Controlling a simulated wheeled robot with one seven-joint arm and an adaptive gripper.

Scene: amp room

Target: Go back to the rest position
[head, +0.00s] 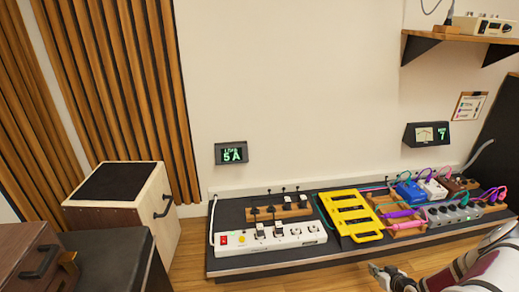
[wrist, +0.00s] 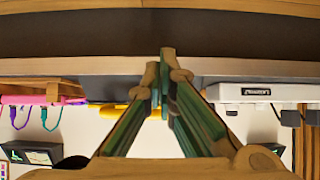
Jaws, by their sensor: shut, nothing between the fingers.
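My gripper (head: 385,276) shows at the lower right of the head view, in front of the low dark board's front edge, with my arm entering from the right. In the wrist view my gripper (wrist: 164,62) has its two fingers meeting at the tips, with nothing between them. Its fingertips look apart from the board and everything on it. The lower part of my arm is cut off by the frame edge.
The low board (head: 230,263) carries a white power strip (head: 285,236), a yellow rack (head: 352,212) and several coloured pedals (head: 410,192). A wooden box (head: 160,208) stands left. A shelf (head: 470,39) juts out at upper right. Bare floor (head: 190,262) shows left of the board.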

